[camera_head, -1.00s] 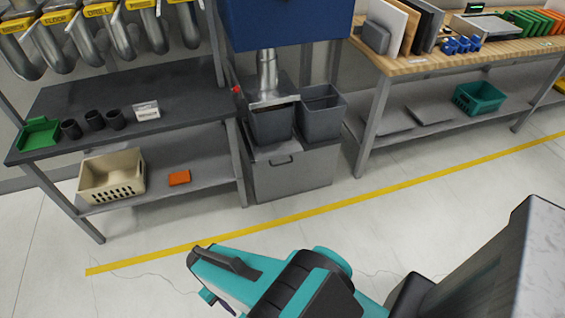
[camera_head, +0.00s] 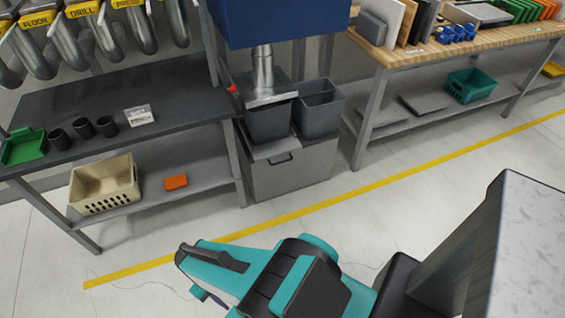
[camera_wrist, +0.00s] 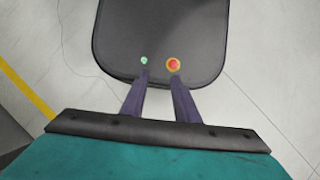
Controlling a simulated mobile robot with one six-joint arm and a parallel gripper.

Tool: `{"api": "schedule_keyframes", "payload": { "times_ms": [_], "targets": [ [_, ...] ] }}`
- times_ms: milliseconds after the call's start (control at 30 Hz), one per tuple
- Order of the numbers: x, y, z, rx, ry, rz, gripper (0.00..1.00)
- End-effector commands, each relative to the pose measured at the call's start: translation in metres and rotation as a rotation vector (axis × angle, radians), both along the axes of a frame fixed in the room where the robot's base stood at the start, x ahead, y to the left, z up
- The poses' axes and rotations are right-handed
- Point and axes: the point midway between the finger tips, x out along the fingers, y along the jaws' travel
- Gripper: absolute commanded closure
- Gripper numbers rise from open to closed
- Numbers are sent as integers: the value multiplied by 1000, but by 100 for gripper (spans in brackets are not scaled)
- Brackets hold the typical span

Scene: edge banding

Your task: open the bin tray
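A grey bin cabinet (camera_head: 287,172) with a dark handle (camera_head: 281,159) on its front stands on the floor between two benches. It looks closed; I take it for the bin tray. Two dark grey bins, a left one (camera_head: 269,123) under a metal chute and a right one (camera_head: 318,112), stand on top of it. My gripper shows in the wrist view (camera_wrist: 159,76) with its two dark fingers apart and nothing between them. In the head view my teal arm is at the bottom, well short of the cabinet, and the fingers are mostly hidden there.
A dark left bench (camera_head: 125,98) holds cups and a green tray; a cream basket (camera_head: 104,186) sits on its lower shelf. A wooden bench (camera_head: 460,48) stands to the right. A yellow floor line (camera_head: 330,205) crosses the clear floor before the cabinet.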

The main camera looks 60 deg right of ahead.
Motion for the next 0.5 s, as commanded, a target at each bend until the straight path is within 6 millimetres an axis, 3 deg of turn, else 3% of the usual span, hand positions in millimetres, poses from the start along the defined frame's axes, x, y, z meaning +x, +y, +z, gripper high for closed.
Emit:
{"api": "schedule_keyframes", "payload": {
  "times_ms": [300,500],
  "targets": [
    [1,-1,-1,-2,-1,1,72],
    [13,-14,-15,-25,-14,19,72]
  ]
}}
